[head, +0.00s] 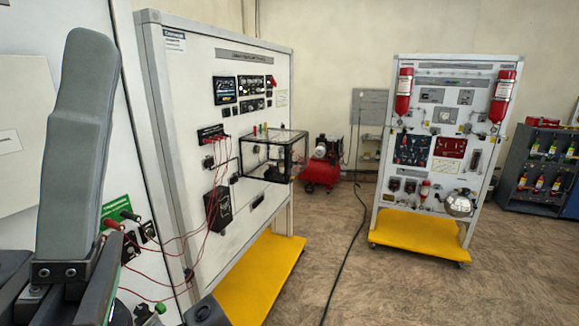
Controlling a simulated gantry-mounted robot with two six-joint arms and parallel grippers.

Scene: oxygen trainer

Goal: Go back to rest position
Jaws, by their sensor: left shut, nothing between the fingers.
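My left gripper (90,48) is large and close at the left of the head view. Its long grey finger points up from a dark bracket with screws. It is shut and empty, in front of a white panel, and appears apart from it. The near trainer board (215,60) stands to its right, with black instruments and red wires. The far trainer board (455,75) carries two red cylinders and stands on a yellow base (415,232). My right gripper is not in view.
A clear box (275,155) juts out from the near board. Red wires (185,240) hang near the lower left. A black cable (345,250) crosses the floor. A red compressor (322,172) and a dark rack (540,165) stand farther back. Floor between the boards is mostly open.

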